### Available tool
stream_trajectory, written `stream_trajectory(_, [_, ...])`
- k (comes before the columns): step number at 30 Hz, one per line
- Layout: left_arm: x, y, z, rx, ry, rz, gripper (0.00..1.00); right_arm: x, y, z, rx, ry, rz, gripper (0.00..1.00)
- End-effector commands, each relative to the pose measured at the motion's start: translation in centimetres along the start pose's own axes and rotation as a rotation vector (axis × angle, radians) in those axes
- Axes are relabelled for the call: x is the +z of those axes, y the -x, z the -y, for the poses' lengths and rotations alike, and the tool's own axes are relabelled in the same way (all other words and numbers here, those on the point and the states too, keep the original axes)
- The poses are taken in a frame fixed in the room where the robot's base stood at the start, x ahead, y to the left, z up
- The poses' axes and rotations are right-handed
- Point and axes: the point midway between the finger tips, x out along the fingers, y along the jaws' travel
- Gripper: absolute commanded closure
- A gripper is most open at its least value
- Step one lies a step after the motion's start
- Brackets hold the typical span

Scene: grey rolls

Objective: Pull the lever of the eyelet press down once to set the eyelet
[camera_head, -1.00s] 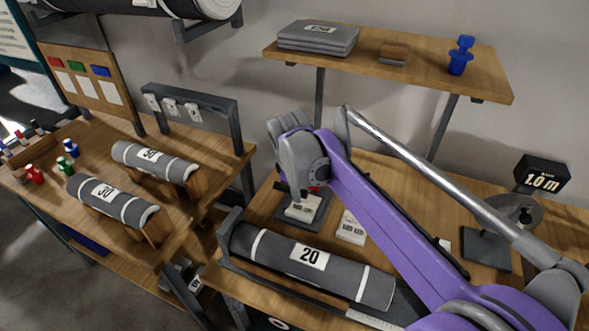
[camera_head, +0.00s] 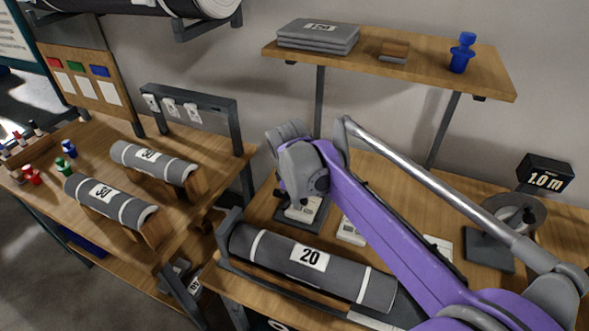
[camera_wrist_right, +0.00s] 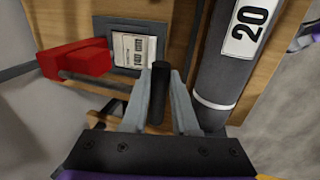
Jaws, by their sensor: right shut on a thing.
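The eyelet press stands at the back left of the right-hand bench. In the head view its dark base with a white label (camera_head: 302,211) shows below my right wrist, and the rest of it is hidden. In the right wrist view a red part of the press (camera_wrist_right: 78,60) shows at the left, beside the labelled base (camera_wrist_right: 133,52). My right gripper (camera_wrist_right: 161,82) is shut on the black lever handle (camera_wrist_right: 158,98), which stands between its two fingers. In the head view the fingertips are hidden behind the wrist. My left gripper is not in view.
A grey roll marked 20 (camera_head: 310,258) lies in a holder along the bench front, close to the press. White cards (camera_head: 350,232) lie beside the press. A shelf (camera_head: 440,68) hangs above. A tape reel (camera_head: 512,210) stands at the right. Two rolls lie on the left bench.

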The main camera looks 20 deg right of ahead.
Motion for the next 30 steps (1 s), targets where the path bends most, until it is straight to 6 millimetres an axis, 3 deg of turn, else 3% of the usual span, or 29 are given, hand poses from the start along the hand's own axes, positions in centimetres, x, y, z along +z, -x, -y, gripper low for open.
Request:
stream_trajectory(17, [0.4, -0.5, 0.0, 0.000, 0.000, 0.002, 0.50, 0.0, -1.0, 0.3, -0.004, 0.000, 0.000, 0.95])
stream_trajectory(18, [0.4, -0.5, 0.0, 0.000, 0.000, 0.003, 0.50, 0.0, -1.1, 0.4, -0.004, 0.000, 0.000, 0.71])
stream_trajectory(23, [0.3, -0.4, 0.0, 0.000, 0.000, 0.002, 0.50, 0.0, -0.9, 0.3, -0.003, 0.000, 0.000, 0.42])
stream_trajectory(24, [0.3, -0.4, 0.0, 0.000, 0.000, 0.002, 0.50, 0.0, -0.9, 0.3, -0.003, 0.000, 0.000, 0.38])
stream_trajectory(30, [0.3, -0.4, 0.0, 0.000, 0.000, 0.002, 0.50, 0.0, -0.9, 0.3, -0.003, 0.000, 0.000, 0.38])
